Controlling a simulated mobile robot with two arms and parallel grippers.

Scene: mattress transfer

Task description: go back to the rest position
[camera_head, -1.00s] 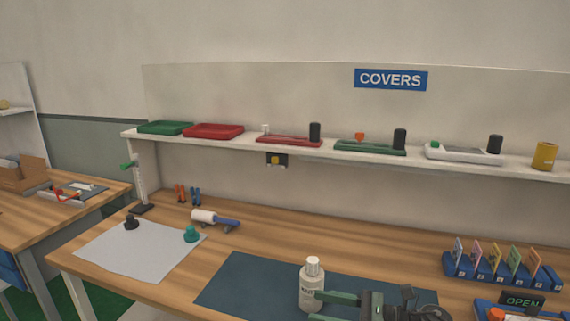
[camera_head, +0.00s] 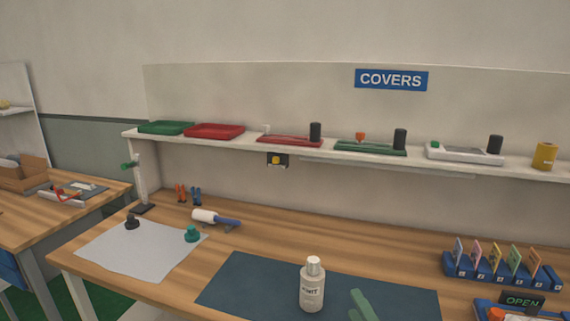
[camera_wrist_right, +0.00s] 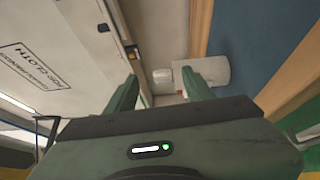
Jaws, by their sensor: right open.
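My right gripper (camera_head: 362,306) shows only as a green fingertip at the bottom edge of the head view, to the right of a white bottle (camera_head: 312,288). The bottle stands upright on the dark blue mat (camera_head: 250,280), apart from the finger. In the right wrist view both green fingers of my right gripper (camera_wrist_right: 161,90) are spread, with nothing held between them. The white bottle (camera_wrist_right: 210,72) lies beyond the fingertips there. My left gripper is not in view.
A shelf (camera_head: 330,155) with trays and covers runs along the back of the wooden table (camera_head: 330,235). A blue card rack (camera_head: 500,272) and an OPEN sign (camera_head: 522,301) stand at the right. A grey cloth (camera_head: 140,252) with two knobs lies at the left.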

